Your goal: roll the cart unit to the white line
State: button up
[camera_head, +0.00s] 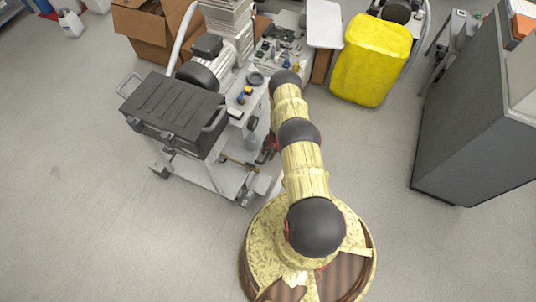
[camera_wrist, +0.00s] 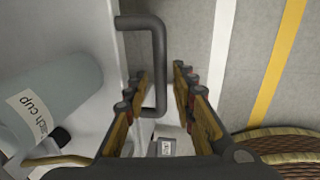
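The cart unit (camera_head: 222,180) is a white wheeled cart at the upper left of the head view, with a dark ribbed case and compressor parts on top. Its white body (camera_wrist: 85,25) fills the left of the wrist view. A dark U-shaped handle (camera_wrist: 160,45) sticks out from it. My gripper (camera_wrist: 160,75) is open, with the handle's bar between its fingers in the picture and a gap on both sides. In the head view my arm mostly hides the gripper beside the cart. The white line (camera_wrist: 219,55) runs along the floor right of the handle.
A yellow line (camera_wrist: 276,75) runs beside the white one. A labelled catch cup (camera_wrist: 50,95) is on the cart side. A yellow container (camera_head: 370,62) and grey cabinet (camera_head: 470,125) stand right, cardboard boxes (camera_head: 150,25) behind. Floor at left is clear.

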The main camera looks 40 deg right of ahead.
grip_shut()
dwell(0.6)
